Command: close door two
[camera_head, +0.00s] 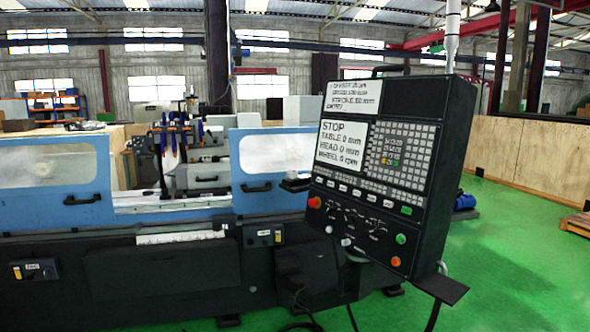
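The cylindrical grinder has two blue doors with clear windows, standing apart. The left door (55,203) has a black bar handle (83,200) low near its right edge. The right door (237,170) has a black handle (257,187) low on its left side; its right part is hidden behind the control panel. Between the doors is a wide opening showing the wheel head and work area (185,150). I see no number on either door, so I cannot tell which is door two. Neither of my grippers is in view.
A tilted black control panel (455,130) with screens and buttons stands in front of the machine's right side, with a small shelf (441,289) below it. Cables hang beneath. Green floor (510,270) lies open to the right, before a wooden wall (535,155).

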